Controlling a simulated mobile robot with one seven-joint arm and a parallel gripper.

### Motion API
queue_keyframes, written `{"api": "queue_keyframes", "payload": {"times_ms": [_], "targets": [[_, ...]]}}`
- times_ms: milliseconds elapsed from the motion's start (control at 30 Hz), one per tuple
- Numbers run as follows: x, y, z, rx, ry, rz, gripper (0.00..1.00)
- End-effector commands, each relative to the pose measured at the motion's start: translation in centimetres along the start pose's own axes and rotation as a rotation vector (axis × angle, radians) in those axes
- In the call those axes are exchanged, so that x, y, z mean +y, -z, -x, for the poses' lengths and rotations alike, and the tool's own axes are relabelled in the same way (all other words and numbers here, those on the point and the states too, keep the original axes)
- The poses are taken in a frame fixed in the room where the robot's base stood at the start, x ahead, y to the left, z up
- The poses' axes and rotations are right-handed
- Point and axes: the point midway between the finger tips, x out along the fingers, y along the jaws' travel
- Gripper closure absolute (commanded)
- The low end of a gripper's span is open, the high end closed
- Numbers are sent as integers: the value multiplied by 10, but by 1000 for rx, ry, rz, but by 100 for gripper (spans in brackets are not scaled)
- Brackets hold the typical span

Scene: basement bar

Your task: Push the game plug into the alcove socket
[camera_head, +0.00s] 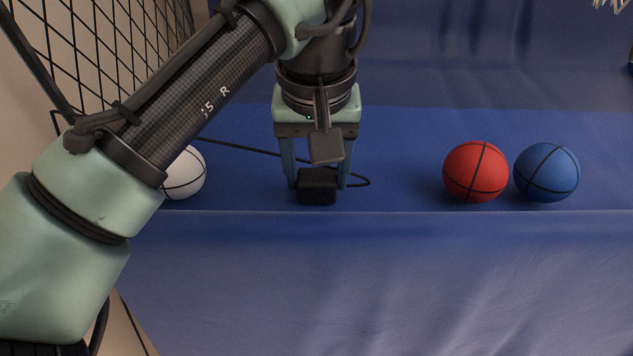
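A black block-shaped plug (318,188) is on or just above the blue surface, close to its front edge. A thin black cable (240,148) runs from behind my arm at the left and loops round at the right of the plug. My gripper (317,178) points down over the plug, one finger on each side of it. The fingers look very close to its sides, but I cannot tell whether they press on it. Part of my gripper's camera block hides the space just above the plug. No alcove socket is visible.
A red ball (476,172) and a blue ball (547,172) lie to the right on the blue surface (410,150). A white ball (186,174) is partly hidden behind my arm. A black wire grid (130,40) stands at the left.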

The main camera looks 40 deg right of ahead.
Motion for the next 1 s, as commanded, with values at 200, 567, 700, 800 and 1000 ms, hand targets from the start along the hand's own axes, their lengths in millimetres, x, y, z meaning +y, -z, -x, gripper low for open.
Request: {"api": "queue_keyframes", "payload": {"times_ms": [200,567,700,800,1000], "targets": [[0,0,0,0,0,0,82],[0,3,8,2,0,-1,87],[1,10,31,4,-1,0,87],[1,16,53,4,-1,-1,87],[0,24,86,1,3,0,87]]}}
